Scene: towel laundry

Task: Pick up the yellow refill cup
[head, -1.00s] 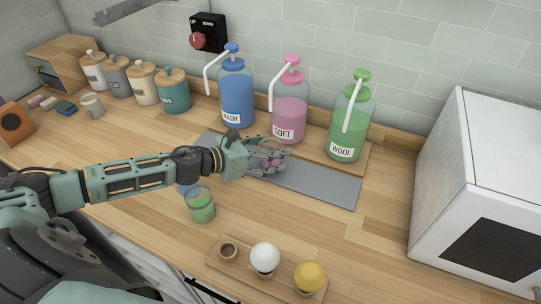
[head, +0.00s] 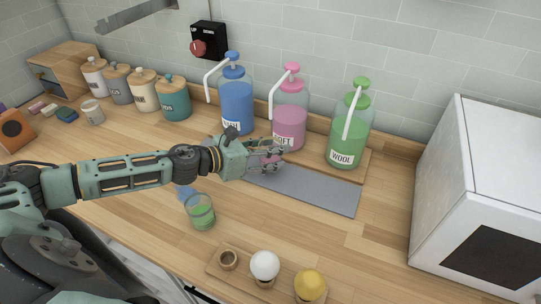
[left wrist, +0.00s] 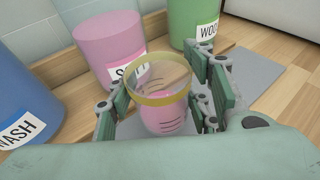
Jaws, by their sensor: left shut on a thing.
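The yellow refill cup (left wrist: 163,99) is clear with a yellow rim and holds pink liquid. In the left wrist view it is between the fingers of my left gripper (left wrist: 163,108), which is shut on it. In the head view my left gripper (head: 268,159) holds it in front of the pink SOFT dispenser (head: 289,118), above the grey mat (head: 310,190). The fingers mostly hide the cup there. My right gripper is not in view.
A cup with green liquid (head: 201,212) stands in front of my left arm; a blue item (head: 186,191) behind it is partly hidden. Blue WASH (head: 236,100) and green WOOL (head: 349,135) dispensers flank the pink one. A wooden holder (head: 240,283) is at front; a white appliance (head: 465,150) is right.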

